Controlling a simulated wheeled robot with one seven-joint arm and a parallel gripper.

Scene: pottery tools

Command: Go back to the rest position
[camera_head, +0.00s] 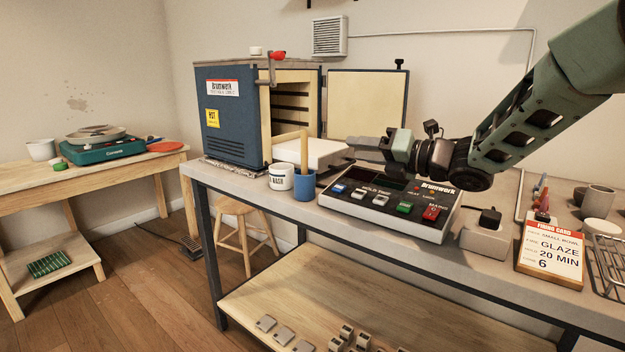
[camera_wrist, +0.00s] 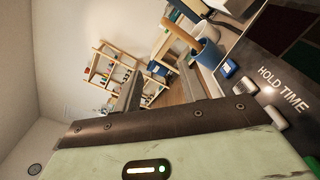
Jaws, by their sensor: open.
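My gripper (camera_head: 362,149) is in the middle of the head camera view. It reaches left above the back of the control panel (camera_head: 385,209) and holds nothing. In the wrist view my gripper (camera_wrist: 160,88) shows two fingers spread apart with empty space between them. The panel is a dark box with blue, white, green and red buttons. Its "HOLD TIME" label shows at the right of the wrist view. The arm comes down from the upper right.
A blue kiln (camera_head: 231,118) stands open at the back left of the bench. A white cup (camera_head: 281,178) and a blue cup (camera_head: 304,187) with a wooden handle stand left of the panel. A socket box (camera_head: 485,240) and firing card (camera_head: 549,258) lie right.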

